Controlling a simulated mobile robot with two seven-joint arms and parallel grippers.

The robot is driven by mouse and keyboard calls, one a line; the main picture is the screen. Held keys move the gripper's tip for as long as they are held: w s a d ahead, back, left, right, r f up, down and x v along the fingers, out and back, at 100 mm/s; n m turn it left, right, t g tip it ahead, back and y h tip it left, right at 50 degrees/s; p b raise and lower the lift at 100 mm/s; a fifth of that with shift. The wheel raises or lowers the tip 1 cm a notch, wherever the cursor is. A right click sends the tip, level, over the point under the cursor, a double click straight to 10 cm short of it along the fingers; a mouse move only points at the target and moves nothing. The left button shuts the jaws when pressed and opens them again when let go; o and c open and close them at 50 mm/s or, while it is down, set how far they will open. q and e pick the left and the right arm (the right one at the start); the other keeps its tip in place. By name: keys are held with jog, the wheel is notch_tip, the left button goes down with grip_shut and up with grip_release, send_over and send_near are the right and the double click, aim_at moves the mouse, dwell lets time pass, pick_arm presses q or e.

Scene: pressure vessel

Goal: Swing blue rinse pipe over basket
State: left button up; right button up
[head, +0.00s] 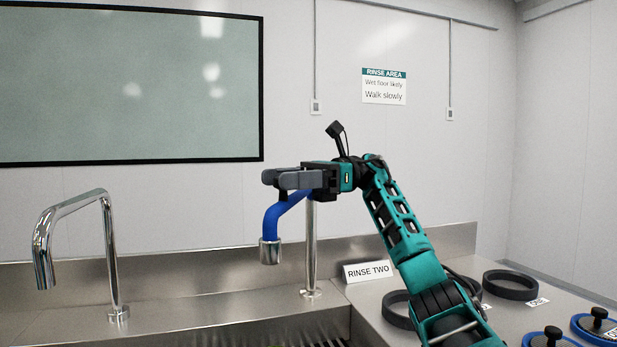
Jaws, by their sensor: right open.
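The blue rinse pipe (283,210) stands on a chrome post (311,245) at the back of the steel sink. Its blue spout bends left and down to a chrome nozzle (270,251). My right gripper (278,178) is at the top of the blue pipe, with its grey fingers pointing left and hiding the pipe's upper end. It is open; whether the fingers touch the pipe I cannot tell. A slotted metal edge (265,333) shows at the bottom of the view; I cannot tell whether it is the basket. My left gripper is out of view.
A chrome tap (110,250) stands at the left. A "RINSE TWO" sign (368,271) stands right of the post. Dark rings (510,285) and blue-rimmed lids with black knobs (599,318) lie on the right counter. Open space lies between the tap and the blue pipe.

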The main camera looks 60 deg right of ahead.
pick_arm(q)
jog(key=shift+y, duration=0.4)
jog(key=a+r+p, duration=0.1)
jog(key=p, duration=0.2)
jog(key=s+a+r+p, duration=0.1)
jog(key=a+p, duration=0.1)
jog(key=p, duration=0.1)
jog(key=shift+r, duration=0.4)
pick_arm(e)
jog(key=v, duration=1.1)
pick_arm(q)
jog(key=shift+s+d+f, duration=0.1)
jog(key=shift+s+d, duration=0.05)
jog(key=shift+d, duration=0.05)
pick_arm(e)
jog(key=shift+s+d, duration=0.1)
